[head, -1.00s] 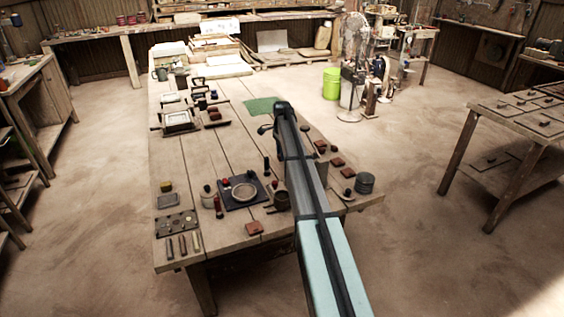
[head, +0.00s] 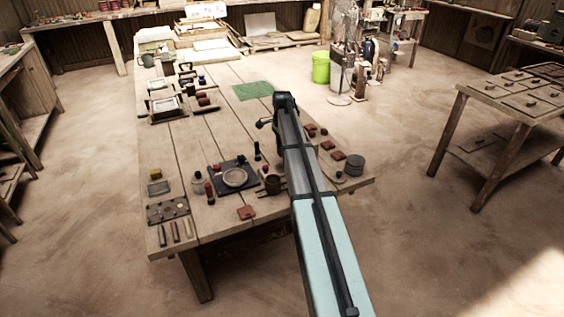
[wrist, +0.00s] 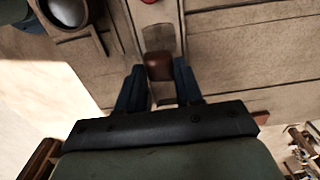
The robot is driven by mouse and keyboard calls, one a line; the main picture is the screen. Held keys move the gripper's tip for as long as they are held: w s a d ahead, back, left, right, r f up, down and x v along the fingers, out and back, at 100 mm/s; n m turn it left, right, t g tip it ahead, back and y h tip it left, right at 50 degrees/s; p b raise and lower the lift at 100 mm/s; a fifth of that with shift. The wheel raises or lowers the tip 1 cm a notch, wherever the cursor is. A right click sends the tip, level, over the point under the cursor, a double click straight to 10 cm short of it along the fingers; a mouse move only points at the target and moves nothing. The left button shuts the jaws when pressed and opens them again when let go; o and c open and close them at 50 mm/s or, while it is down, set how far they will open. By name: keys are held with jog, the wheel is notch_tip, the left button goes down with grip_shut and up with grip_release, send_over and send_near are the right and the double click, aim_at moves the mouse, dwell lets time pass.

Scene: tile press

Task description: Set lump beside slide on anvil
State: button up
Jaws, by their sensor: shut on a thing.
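In the wrist view, my gripper (wrist: 160,84) has its two dark blue fingers on either side of a reddish-brown lump (wrist: 158,67) and is shut on it. The lump is over a pale narrow strip, which looks like the anvil (wrist: 156,12). A grey-brown block, perhaps the slide (wrist: 158,38), lies on this strip just beyond the lump. I cannot tell whether the lump touches the strip or the block. In the head view my arm hides the gripper, the lump and this spot.
In the wrist view, a round bowl (wrist: 68,10) in a dark holder is at upper left. A green mat (head: 253,91) lies farther back.

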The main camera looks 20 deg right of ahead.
aim_at(282, 167)
jog(key=shift+f, duration=3.35)
jog(key=shift+f, duration=0.15)
jog(key=o, duration=1)
jog(key=shift+o, duration=0.2)
notch_tip(282, 167, up, 12)
jog(key=shift+r, duration=0.2)
